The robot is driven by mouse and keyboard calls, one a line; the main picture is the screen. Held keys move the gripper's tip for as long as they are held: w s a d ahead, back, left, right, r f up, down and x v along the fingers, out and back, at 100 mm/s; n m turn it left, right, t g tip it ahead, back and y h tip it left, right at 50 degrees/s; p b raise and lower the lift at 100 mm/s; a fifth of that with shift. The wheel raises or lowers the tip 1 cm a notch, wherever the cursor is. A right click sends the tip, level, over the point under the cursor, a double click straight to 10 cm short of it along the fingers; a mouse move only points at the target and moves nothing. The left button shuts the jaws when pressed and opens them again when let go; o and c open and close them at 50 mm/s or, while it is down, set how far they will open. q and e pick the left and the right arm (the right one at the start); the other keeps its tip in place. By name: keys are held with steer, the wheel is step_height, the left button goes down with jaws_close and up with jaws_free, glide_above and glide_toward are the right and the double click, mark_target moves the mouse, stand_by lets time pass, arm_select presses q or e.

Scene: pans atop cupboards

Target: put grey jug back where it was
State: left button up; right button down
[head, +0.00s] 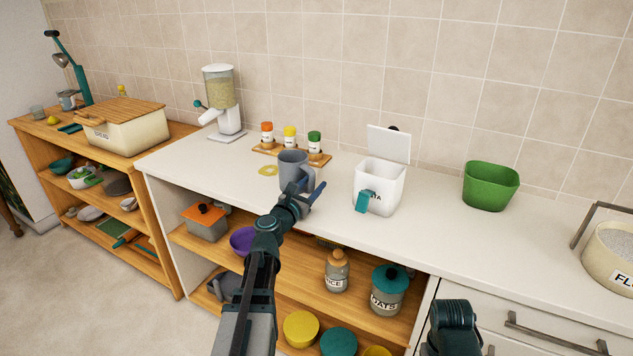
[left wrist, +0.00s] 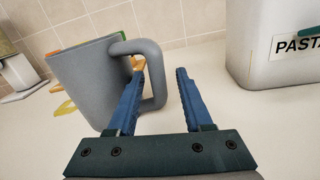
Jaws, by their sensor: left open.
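The grey jug (head: 291,164) stands upright on the white countertop, and its side and handle fill the left of the left wrist view (left wrist: 92,80). My left gripper (head: 306,188) is open at the handle side of the jug. In the left wrist view its blue fingers (left wrist: 158,85) stand apart, with the outer bar of the handle between them. The left finger lies by the handle's opening and the right finger is clear of the jug. I cannot tell whether either finger touches it. The fingers of my right gripper are out of view.
A white pasta box (head: 379,188) with a raised lid stands right of the jug. A spice rack (head: 318,159) is behind it, and a yellow ring (head: 267,170) lies left. A green tub (head: 490,187) stands farther right. Counter (head: 440,225) between box and tub is clear.

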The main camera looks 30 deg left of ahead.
arm_select(q)
steer(key=s, duration=0.9)
steer(key=shift+s+a+f, duration=0.1)
